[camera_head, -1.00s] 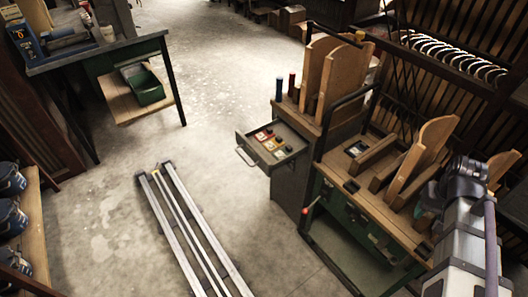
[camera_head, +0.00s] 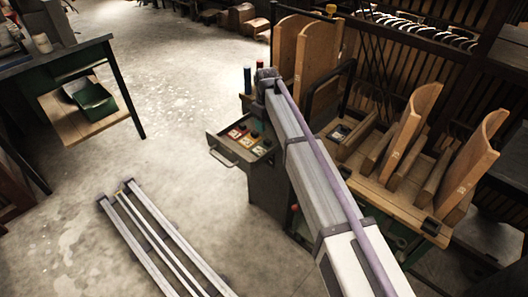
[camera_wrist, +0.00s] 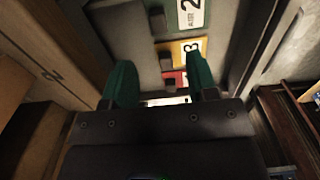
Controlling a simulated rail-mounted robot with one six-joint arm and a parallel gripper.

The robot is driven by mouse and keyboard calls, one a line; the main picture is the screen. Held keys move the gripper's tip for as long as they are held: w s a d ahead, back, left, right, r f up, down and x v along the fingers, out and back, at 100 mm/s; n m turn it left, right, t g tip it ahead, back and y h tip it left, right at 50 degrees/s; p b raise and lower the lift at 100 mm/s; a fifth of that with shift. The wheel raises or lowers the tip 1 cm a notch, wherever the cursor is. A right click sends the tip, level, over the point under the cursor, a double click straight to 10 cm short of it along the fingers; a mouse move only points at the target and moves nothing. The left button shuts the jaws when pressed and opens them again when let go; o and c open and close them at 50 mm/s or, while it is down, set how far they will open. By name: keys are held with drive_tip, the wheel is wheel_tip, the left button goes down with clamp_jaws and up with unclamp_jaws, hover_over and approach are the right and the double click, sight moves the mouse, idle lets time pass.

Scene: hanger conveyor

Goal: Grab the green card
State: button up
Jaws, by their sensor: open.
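The open drawer (camera_head: 222,148) holds a row of cards. A pale strip shows low between the fingers, partly hidden by the gripper body. In the head view my arm hides most of the gripper.
Dark knobs (camera_wrist: 157,20) sit beside the cards. Tall curved wooden panels (camera_head: 320,55) stand close to the drawer on the bench. A green bin (camera_head: 92,98) is on a shelf at left. Floor rails (camera_head: 150,235) lie in front, with clear floor left of the drawer.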

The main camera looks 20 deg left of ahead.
sight(266, 139)
wheel_tip(266, 139, down, 9)
drive_tip(key=b, duration=0.7)
drive_tip(key=shift+r, duration=0.4)
clamp_jaws()
drive_tip(key=shift+p, duration=0.3)
